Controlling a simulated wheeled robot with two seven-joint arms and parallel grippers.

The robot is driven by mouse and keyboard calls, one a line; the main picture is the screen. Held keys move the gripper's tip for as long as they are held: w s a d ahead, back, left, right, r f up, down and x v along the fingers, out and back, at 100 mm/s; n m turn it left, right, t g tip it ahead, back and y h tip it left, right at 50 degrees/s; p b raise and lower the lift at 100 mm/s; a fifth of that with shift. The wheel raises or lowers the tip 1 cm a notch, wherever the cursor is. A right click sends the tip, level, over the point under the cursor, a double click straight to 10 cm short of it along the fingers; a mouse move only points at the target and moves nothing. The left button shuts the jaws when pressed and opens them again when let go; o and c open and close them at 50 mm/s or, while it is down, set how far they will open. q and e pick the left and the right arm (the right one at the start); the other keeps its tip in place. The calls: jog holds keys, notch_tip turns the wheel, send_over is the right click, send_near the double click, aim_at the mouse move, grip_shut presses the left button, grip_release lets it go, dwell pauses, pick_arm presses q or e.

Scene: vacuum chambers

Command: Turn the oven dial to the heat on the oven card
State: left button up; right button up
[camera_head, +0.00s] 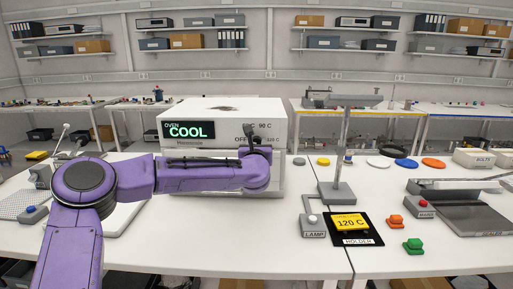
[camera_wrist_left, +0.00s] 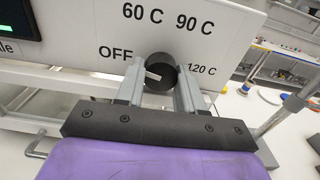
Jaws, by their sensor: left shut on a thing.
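The white oven (camera_head: 221,107) stands on the table, and its display (camera_head: 187,131) reads "COOL". In the left wrist view the black round dial (camera_wrist_left: 161,84) sits among the marks OFF, 60 C, 90 C and 120 C. Its white pointer points left and slightly up, towards OFF. My left gripper (camera_wrist_left: 158,84) is shut on the dial, a finger on each side; it also shows at the oven front in the head view (camera_head: 251,135). The yellow oven card (camera_head: 349,222) reads "120 C" and lies in the black holder (camera_head: 359,241).
The table's front right is mostly clear.

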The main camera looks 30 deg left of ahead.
pick_arm(q)
jog(key=m+p, duration=0.1)
jog(key=m, duration=0.6)
jog(key=m+p, duration=0.2)
jog(key=m, duration=0.5)
jog(key=m+p, duration=0.2)
jog(key=m, duration=0.5)
jog(key=shift+r, duration=0.3)
jog(key=m+p, duration=0.2)
jog(key=m, duration=0.2)
jog(key=shift+m+p, duration=0.3)
jog(key=shift+p, duration=0.05)
jog(key=m+p, duration=0.2)
jog(key=m, duration=0.2)
jog(key=shift+f+m+p, duration=0.15)
jog(key=shift+m+p, duration=0.6)
jog(key=shift+m, duration=1.15)
jog(key=o, duration=1)
jog(key=shift+o, duration=0.2)
